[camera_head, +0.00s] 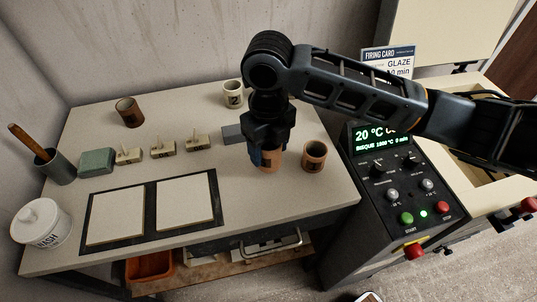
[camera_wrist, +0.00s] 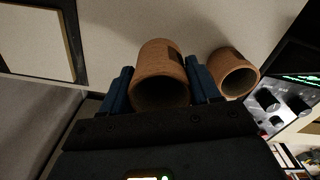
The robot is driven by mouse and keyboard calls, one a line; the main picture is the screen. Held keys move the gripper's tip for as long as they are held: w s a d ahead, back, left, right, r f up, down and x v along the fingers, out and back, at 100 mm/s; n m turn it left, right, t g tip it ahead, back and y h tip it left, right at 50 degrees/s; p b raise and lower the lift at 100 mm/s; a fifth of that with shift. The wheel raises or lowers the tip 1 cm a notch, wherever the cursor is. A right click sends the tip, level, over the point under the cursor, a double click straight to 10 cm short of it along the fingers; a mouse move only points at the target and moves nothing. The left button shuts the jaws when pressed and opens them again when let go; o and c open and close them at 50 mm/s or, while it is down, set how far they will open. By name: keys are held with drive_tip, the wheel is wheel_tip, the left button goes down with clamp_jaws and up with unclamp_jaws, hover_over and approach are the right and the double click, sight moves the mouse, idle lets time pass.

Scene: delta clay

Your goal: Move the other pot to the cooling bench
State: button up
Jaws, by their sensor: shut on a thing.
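My gripper (camera_head: 266,157) is shut on a terracotta pot (camera_head: 270,164), near the right side of the pale bench (camera_head: 240,200). In the wrist view this pot (camera_wrist: 160,62) sits between the two blue fingers, its dark open mouth towards the camera. I cannot tell whether its base touches the bench. A second terracotta pot (camera_head: 314,155) stands upright just to the right, apart from the held one; it also shows in the wrist view (camera_wrist: 233,76). No label shows which surface is the cooling bench.
A darker brown pot (camera_head: 130,113) and a cream cup marked 2 (camera_head: 233,93) stand at the back. Small labelled blocks (camera_head: 163,149), a green block (camera_head: 96,161) and two white tiles (camera_head: 186,202) lie left. The control panel (camera_head: 405,185) adjoins the bench's right edge.

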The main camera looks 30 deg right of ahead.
sight(269, 159)
drive_tip(key=shift+f+p, duration=0.3)
drive_tip(key=shift+f, duration=1.65)
drive_tip(key=shift+f, duration=0.15)
drive_tip(key=o, duration=1.1)
wheel_tip(269, 159, up, 12)
drive_tip(key=shift+r+b, duration=0.15)
drive_tip(key=shift+b, duration=0.2)
